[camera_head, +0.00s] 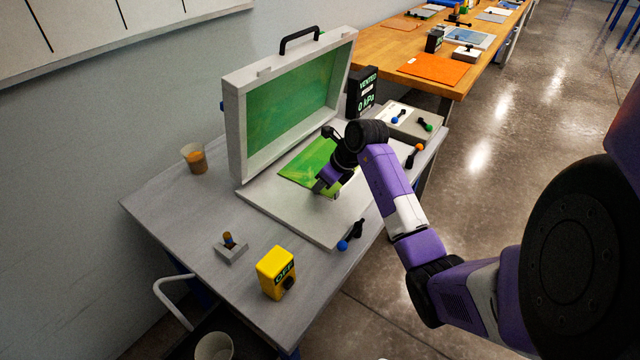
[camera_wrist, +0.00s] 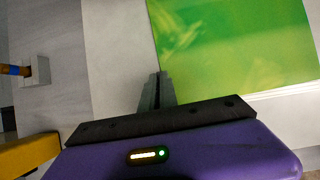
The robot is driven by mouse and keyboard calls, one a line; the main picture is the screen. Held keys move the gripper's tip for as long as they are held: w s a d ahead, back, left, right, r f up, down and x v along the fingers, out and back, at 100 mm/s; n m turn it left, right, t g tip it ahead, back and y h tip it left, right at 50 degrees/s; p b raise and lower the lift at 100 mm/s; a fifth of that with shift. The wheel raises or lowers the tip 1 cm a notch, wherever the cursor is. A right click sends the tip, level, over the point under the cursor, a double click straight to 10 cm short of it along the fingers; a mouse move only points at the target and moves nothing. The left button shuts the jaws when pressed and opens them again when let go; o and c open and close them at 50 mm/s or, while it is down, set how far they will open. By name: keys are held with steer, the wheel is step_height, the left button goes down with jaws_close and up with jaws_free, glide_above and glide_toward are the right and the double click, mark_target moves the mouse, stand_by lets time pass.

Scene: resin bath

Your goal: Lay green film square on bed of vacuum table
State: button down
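The green film square (camera_head: 302,170) lies flat on the pale bed (camera_head: 262,200) of the vacuum table, close to the hinge side. My gripper (camera_head: 319,187) is low over the bed at the film's near edge and hides part of the film. In the wrist view the two fingers (camera_wrist: 156,84) are close together with only a thin dark slit between them. Their tips are beside a corner of the film (camera_wrist: 235,45). I cannot see any film pinched between them. The lid (camera_head: 236,130) stands open, with a green membrane inside.
A black display (camera_head: 362,90) reads "VENTED 0 kPa" behind the bed. A blue-knobbed lever (camera_head: 351,236) sits by the bed's near right corner.

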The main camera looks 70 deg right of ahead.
steer(key=c, duration=1.6)
jaws_free()
steer(key=shift+o, duration=0.2)
steer(key=shift+r, duration=0.1)
step_height(320, 180, up, 7)
steer(key=p, duration=0.7)
